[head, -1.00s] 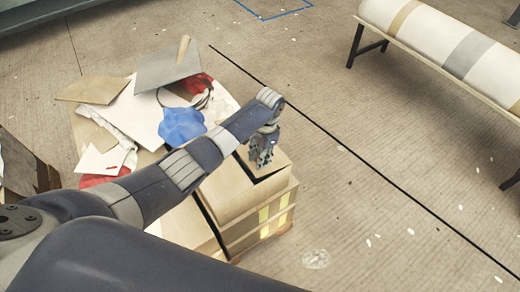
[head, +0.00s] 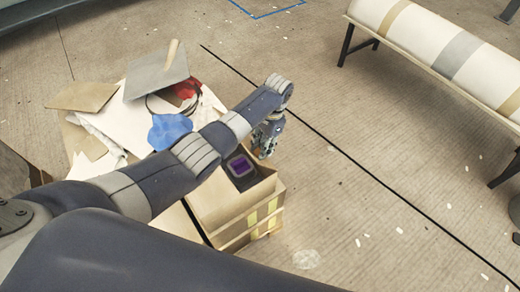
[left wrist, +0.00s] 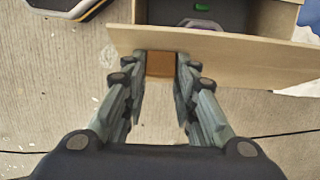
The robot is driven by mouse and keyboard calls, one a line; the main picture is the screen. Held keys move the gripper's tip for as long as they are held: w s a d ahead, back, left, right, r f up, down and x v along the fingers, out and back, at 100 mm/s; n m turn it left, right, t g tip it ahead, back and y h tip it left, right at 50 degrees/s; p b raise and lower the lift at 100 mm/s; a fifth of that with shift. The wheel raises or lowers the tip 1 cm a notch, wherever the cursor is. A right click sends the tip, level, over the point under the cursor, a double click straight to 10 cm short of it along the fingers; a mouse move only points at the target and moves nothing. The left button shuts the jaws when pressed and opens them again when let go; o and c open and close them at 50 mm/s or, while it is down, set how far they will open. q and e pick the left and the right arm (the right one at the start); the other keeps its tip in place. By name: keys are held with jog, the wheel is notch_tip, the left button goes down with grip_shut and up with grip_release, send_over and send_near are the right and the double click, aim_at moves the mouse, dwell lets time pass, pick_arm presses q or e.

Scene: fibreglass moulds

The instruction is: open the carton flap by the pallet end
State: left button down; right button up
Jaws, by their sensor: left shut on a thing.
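The tan carton (head: 225,205) stands at the pallet end, with an opening in its top. A dark device with a purple face (head: 240,167) shows inside. My left gripper (head: 265,150) is at the carton's far edge, pointing down. In the left wrist view, the flap (left wrist: 245,62) is a tan board across the carton's mouth. A brown tab (left wrist: 160,65) on it sits between the fingertips of my left gripper (left wrist: 161,72), which is shut on it. The device's top edge (left wrist: 200,24) shows behind the flap. My right gripper is in neither view.
A heap of sheets and scraps with a blue cloth (head: 168,130) and a grey board (head: 157,74) lies behind my left arm. A bench with a striped white roll (head: 440,45) stands at the upper right. The floor between carton and bench is mostly clear.

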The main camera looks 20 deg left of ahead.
pick_arm(q)
jog(key=shift+w+d+f, duration=0.2)
jog(key=shift+w+d, duration=0.05)
jog(key=shift+d, duration=0.4)
jog(key=shift+g, duration=0.3)
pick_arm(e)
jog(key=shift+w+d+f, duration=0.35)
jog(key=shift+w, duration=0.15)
pick_arm(q)
jog(key=shift+s+f, duration=0.1)
jog(key=shift+f, duration=0.05)
jog(key=c, duration=1.6)
grip_release()
jog(key=o, duration=0.3)
jog(key=shift+w, duration=0.2)
jog(key=shift+w+f, duration=0.15)
jog(key=shift+w, duration=0.15)
jog(key=shift+r, duration=0.65)
jog(key=v, duration=1.1)
jog(key=shift+w+d+f, duration=0.15)
jog(key=shift+d, duration=0.1)
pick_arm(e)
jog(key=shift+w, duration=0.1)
